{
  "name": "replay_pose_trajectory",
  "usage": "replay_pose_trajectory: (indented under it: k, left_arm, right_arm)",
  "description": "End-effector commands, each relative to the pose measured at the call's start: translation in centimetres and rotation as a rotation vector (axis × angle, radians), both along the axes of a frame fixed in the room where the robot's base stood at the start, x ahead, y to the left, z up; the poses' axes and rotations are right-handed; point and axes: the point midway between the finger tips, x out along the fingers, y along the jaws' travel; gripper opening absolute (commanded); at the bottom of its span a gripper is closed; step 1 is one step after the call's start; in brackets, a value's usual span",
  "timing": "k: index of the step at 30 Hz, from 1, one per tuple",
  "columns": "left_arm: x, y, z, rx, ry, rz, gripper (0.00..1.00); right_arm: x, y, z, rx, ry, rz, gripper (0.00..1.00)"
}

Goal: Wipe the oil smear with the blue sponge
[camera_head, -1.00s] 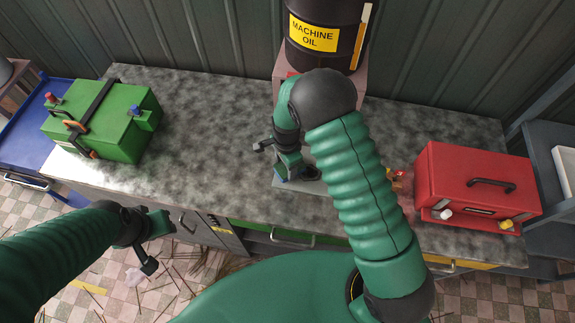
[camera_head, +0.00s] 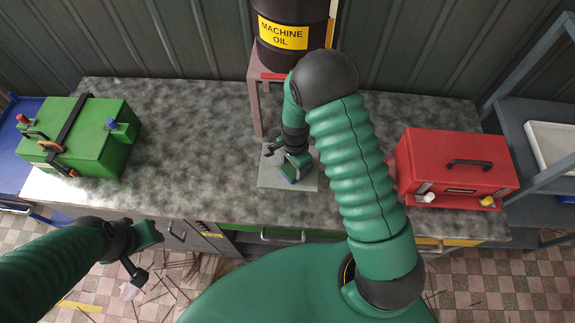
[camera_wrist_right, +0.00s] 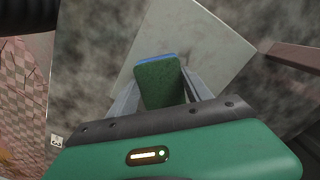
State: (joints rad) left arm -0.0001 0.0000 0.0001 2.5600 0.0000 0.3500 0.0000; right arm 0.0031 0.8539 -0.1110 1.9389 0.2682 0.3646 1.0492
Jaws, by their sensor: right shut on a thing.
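My right gripper (camera_head: 286,168) is shut on the blue sponge (camera_wrist_right: 160,84), low over a light grey plate (camera_head: 270,178) on the workbench. In the right wrist view the sponge shows a dark green face and a blue far edge between the fingers. Whether it touches the plate (camera_wrist_right: 190,35) is hard to tell. No distinct oil smear shows; the plate's visible part looks plain, and the sponge and gripper hide some of it. My left gripper (camera_head: 146,254) is open and empty, in front of the bench's front edge.
A green box (camera_head: 85,140) stands at the bench's left, a red box (camera_head: 455,165) at its right. The machine oil drum (camera_head: 290,35) sits on a stand (camera_head: 255,100) behind the plate. The bench top (camera_head: 190,140) left of the plate is clear.

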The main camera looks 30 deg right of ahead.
Motion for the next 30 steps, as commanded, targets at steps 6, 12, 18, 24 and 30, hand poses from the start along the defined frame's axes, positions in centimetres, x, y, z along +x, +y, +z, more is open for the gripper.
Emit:
replay_pose_trajectory:
  k: [6,12,18,24,30]
  left_arm:
    - [0.0,0.0,0.1,0.0,0.0,0.0,0.36]
    - [0.0,0.0,0.1,0.0,0.0,0.0,0.36]
    - [0.0,0.0,0.5,0.0,0.0,0.0,0.36]
    - [0.0,0.0,2.7,0.0,0.0,0.0,0.36]
    - [0.0,0.0,4.9,0.0,0.0,0.0,0.36]
  right_arm:
    - [-1.3,-2.0,0.0,0.0,0.001,-0.003,0.25]
    - [-1.5,-2.5,0.0,0.0,-0.001,0.0,0.25]
    - [-1.5,-2.5,0.4,0.0,-0.001,0.0,0.25]
    - [-1.5,-2.5,2.9,-0.001,-0.002,0.001,0.25]
    - [-1.5,-2.5,5.3,-0.001,-0.002,-0.001,0.25]
